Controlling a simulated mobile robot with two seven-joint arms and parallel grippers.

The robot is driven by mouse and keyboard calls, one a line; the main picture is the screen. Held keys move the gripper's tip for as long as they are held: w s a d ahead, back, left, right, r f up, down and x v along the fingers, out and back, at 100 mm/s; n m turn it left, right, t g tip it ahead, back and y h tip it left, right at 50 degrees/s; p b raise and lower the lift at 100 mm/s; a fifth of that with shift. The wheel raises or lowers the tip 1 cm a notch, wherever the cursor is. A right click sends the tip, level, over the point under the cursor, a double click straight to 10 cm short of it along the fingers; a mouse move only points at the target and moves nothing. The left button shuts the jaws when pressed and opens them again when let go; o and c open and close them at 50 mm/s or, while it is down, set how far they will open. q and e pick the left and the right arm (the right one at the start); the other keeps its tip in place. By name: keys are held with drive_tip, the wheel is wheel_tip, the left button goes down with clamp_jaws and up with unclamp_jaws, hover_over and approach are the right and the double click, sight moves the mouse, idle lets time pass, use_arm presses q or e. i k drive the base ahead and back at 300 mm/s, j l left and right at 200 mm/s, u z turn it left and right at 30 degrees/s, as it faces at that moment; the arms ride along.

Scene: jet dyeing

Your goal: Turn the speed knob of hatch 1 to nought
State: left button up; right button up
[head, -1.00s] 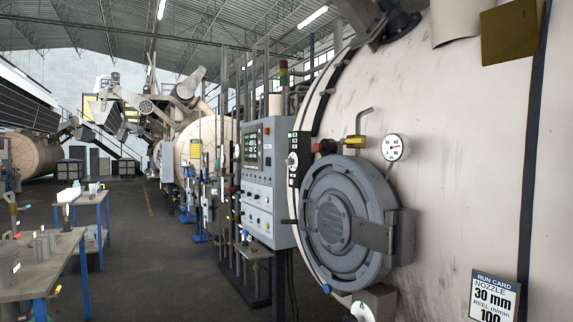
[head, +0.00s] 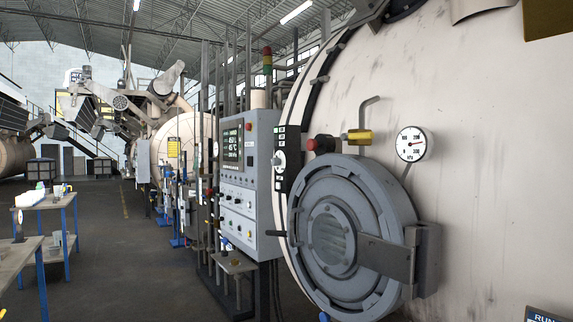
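The round grey hatch (head: 335,238) is shut on the side of the large cream vessel (head: 470,190). To its left stands a grey control cabinet (head: 248,185) with a lit screen (head: 232,145) and several small knobs (head: 238,205) below it. A black plate with a white round dial (head: 279,158) sits between cabinet and hatch. I cannot tell which of these is the speed knob, nor read any setting. Neither of my grippers is in view.
A pressure gauge (head: 411,144), a yellow valve (head: 358,136) and a red knob (head: 321,144) stick out above the hatch. Work tables (head: 50,203) stand at the left. The aisle floor (head: 125,255) between is clear. A run card (head: 545,314) is cut off at lower right.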

sight(275, 161)
drive_tip(key=i+j+z, duration=0.15)
drive_tip(key=z, duration=0.25)
drive_tip(key=i+j+z, duration=0.25)
drive_tip(key=z, duration=0.15)
drive_tip(key=i+j+z, duration=0.1)
drive_tip(key=j, duration=0.25)
drive_tip(key=i+j+z, duration=0.15)
drive_tip(key=i+j, duration=0.1)
drive_tip(key=j, duration=0.1)
